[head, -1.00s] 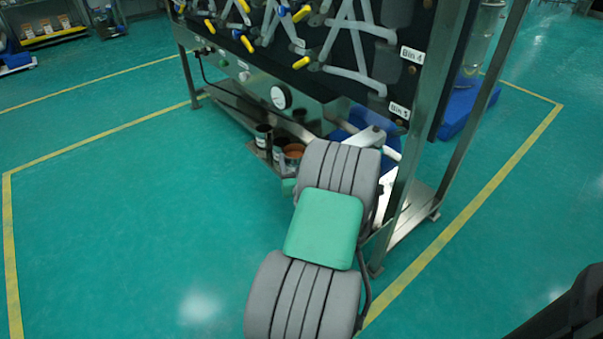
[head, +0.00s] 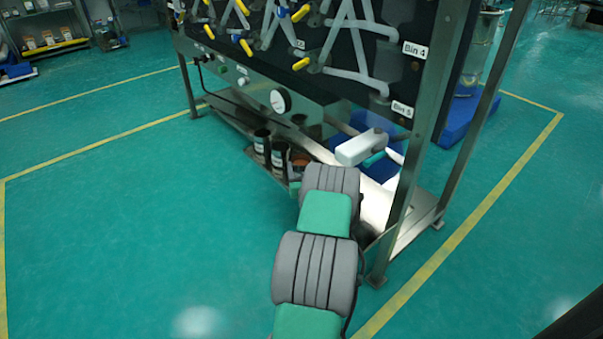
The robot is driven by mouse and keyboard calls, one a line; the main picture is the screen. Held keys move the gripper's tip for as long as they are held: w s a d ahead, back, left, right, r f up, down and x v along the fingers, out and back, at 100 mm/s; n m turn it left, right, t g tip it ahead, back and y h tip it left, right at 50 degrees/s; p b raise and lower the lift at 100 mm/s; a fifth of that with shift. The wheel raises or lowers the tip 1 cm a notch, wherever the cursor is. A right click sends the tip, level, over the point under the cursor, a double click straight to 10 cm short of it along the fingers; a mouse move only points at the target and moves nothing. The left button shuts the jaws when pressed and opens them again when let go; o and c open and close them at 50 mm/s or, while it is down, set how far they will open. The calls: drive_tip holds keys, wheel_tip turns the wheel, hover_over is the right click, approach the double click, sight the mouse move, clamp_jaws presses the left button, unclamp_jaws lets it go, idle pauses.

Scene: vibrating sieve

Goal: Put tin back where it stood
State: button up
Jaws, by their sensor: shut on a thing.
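An open tin with orange contents (head: 300,160) is at the right end of a short row at the lower shelf. My arm reaches down to it from the front. My gripper (head: 294,173) is mostly hidden behind my wrist; only dark parts show beside this tin, and it is shut on the tin. The tin's lower part is hidden, so I cannot tell whether it touches the shelf. Two dark tins with pale labels, a left one (head: 262,146) and a middle one (head: 279,158), stand upright just left of it.
The sieve frame's metal leg (head: 402,215) stands right of my arm. A white rounded part (head: 362,148) and a blue bin (head: 358,124) are behind my wrist. The green floor (head: 130,240) at left is clear.

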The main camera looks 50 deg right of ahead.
drive_tip(key=shift+f, duration=0.1)
drive_tip(key=shift+f, duration=0.25)
drive_tip(key=o, duration=1.5)
drive_tip(key=shift+r, duration=0.1)
